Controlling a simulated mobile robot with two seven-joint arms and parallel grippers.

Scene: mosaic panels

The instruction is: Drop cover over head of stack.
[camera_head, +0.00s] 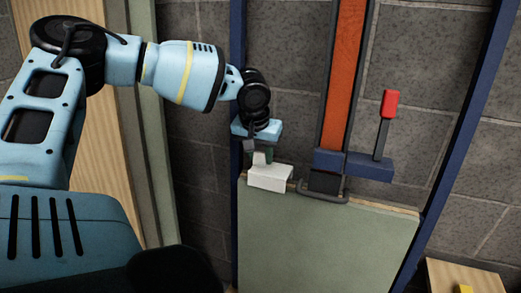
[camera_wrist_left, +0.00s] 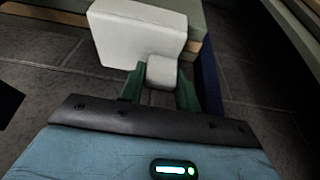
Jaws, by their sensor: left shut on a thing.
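A white block-shaped cover (camera_head: 268,178) with a small knob is at the top left corner of the stack of panels (camera_head: 325,245), which has a grey-green front face. My left gripper (camera_head: 262,157) comes from above and is shut on the knob. In the left wrist view the green fingers (camera_wrist_left: 162,75) sit on both sides of the knob, and the cover (camera_wrist_left: 135,32) overlaps the stack's wood-coloured edge (camera_wrist_left: 194,46). I cannot tell whether the cover rests on the stack or hangs just above it. My right gripper is not in view.
An orange upright (camera_head: 343,75) with a dark blue clamp block (camera_head: 355,165) and a red-handled lever (camera_head: 390,103) stands right of the cover. Blue posts (camera_head: 238,75) flank the stack. A wooden box (camera_head: 465,277) is at the lower right. A brick wall is behind.

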